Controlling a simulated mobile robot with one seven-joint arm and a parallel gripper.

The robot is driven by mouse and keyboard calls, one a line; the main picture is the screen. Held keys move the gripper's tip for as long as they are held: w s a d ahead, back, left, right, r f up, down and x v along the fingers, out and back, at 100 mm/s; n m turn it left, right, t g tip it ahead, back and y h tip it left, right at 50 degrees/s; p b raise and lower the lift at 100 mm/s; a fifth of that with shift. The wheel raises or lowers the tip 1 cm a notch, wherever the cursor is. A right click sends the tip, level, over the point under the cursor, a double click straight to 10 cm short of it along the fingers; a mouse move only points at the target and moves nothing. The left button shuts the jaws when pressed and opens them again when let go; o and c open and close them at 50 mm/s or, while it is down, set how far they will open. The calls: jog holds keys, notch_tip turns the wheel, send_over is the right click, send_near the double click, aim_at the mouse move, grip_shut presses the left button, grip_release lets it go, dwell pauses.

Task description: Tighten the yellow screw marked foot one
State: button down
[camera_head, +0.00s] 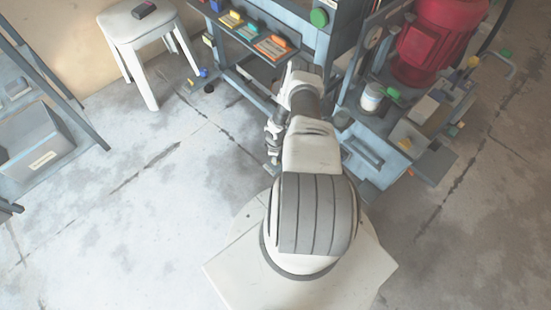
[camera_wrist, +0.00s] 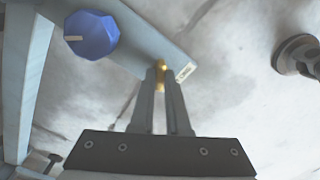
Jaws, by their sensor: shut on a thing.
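In the wrist view my gripper (camera_wrist: 161,72) points at the end of a grey frame bar. Its two narrow fingers are closed on a small yellow screw (camera_wrist: 160,84), which shows as a thin strip between and just beyond them. A small pale label (camera_wrist: 185,72) sits on the bar right beside the fingertips; its marking is too small to read. In the head view my arm reaches to the lower front of the press (camera_head: 335,45). I cannot make out the held screw there.
A blue knob (camera_wrist: 92,35) sits on the bar left of the fingers. A dark round part (camera_wrist: 297,55) stands at the right. A white stool (camera_head: 140,28), a shelf with a grey bin (camera_head: 35,145) and a red motor (camera_head: 432,40) surround the press. The floor at left is open.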

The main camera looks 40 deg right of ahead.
jog(key=m, duration=0.6)
jog(key=shift+m, duration=0.4)
dwell(0.3)
jog(key=c, duration=0.9)
grip_release()
notch_tip(320, 180, up, 18)
jog(key=p, duration=0.7)
jog(key=shift+f, duration=0.25)
